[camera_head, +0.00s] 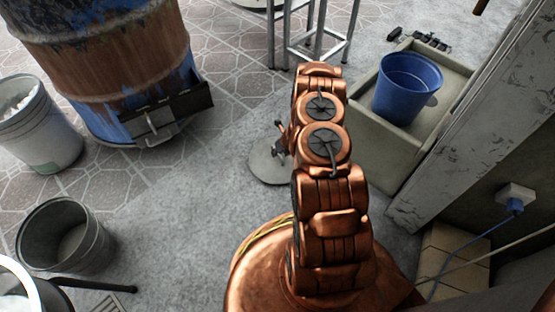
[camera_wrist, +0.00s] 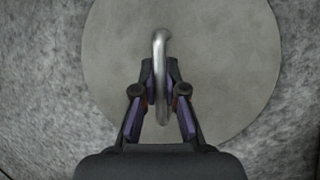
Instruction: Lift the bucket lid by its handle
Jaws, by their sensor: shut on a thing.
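The lid is a flat round grey disc (camera_head: 264,168) just left of my arm in the head view, partly hidden by it. It fills much of the wrist view (camera_wrist: 225,50). Its handle is a bent shiny metal bar (camera_wrist: 160,44). My gripper (camera_wrist: 160,80) is shut on the handle, with one finger on each side of it. In the head view my gripper (camera_head: 281,148) is small and sits over the lid. I cannot tell whether the lid rests on the floor or hangs just above it. An open grey metal bucket (camera_head: 100,250) stands at the lower left.
A rusty blue barrel (camera_head: 100,65) stands at the upper left, with a whitish bucket (camera_head: 50,135) beside it. A blue bucket (camera_head: 407,92) sits in a concrete trough (camera_head: 385,165) at right. Metal stand legs (camera_head: 270,40) are behind. Floor between lid and grey bucket is clear.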

